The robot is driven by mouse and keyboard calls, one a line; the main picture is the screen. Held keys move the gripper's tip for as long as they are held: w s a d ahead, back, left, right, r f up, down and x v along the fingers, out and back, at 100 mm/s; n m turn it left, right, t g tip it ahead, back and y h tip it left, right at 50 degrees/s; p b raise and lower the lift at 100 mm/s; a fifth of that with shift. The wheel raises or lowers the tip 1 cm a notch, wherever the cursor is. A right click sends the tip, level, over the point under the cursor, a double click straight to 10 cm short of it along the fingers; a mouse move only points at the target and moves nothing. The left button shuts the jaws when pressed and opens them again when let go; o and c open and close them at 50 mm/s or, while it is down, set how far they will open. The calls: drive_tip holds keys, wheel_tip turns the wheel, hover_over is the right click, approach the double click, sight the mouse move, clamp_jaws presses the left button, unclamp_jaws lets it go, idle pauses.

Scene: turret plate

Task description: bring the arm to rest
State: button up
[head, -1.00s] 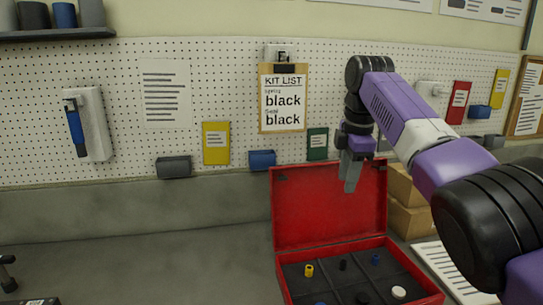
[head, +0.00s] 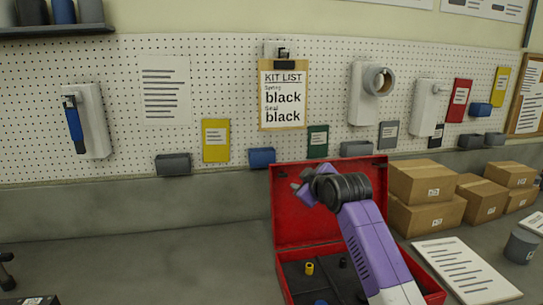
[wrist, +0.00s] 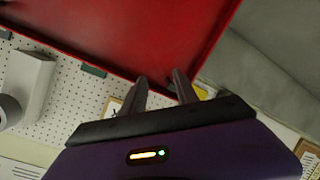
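My gripper (head: 299,187) is in front of the open lid of the red case (head: 286,216) in the head view, with my arm reaching over the case from the lower right. In the wrist view my gripper (wrist: 159,76) has its two fingers apart, with nothing between them. The red lid (wrist: 130,30) lies beyond the fingers there. My arm hides the right part of the case's tray. A yellow piece (head: 309,268) and a dark piece (head: 343,262) stand in the tray.
Cardboard boxes (head: 425,182), a printed sheet (head: 466,268) and a grey cylinder (head: 521,246) are to the right. A clipboard (head: 283,95) reading black twice hangs on the pegboard (head: 225,80). The bench left of the case is largely clear.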

drive_tip(key=s+d+f+m+t+b, duration=0.1)
drive_tip(key=s+f+m+t, duration=0.15)
drive_tip(key=s+f, duration=0.45)
drive_tip(key=s+d+f+m+t, duration=0.1)
drive_tip(key=s+f+m, duration=0.25)
drive_tip(key=s, duration=0.55)
drive_tip(key=s+d+f+m+t+b, duration=0.1)
drive_tip(key=s+d+f+m, duration=0.1)
drive_tip(key=s+f, duration=0.6)
drive_tip(key=s+d+f+m+g+h+b, duration=0.1)
drive_tip(key=s+d, duration=0.1)
drive_tip(key=s, duration=1.3)
drive_tip(key=s+d+f+m+g+h+b, duration=0.1)
drive_tip(key=s+d+f, duration=0.1)
drive_tip(key=s, duration=1.2)
drive_tip(key=s+d+f+g+h, duration=0.1)
drive_tip(key=s+d+f, duration=0.1)
drive_tip(key=s, duration=1.3)
drive_tip(key=shift+s+d+f+m+b, duration=0.15)
drive_tip(key=shift+s+d+m+b, duration=0.2)
drive_tip(key=shift+d, duration=0.25)
drive_tip(key=shift+w, duration=0.1)
drive_tip(key=shift+s, duration=0.25)
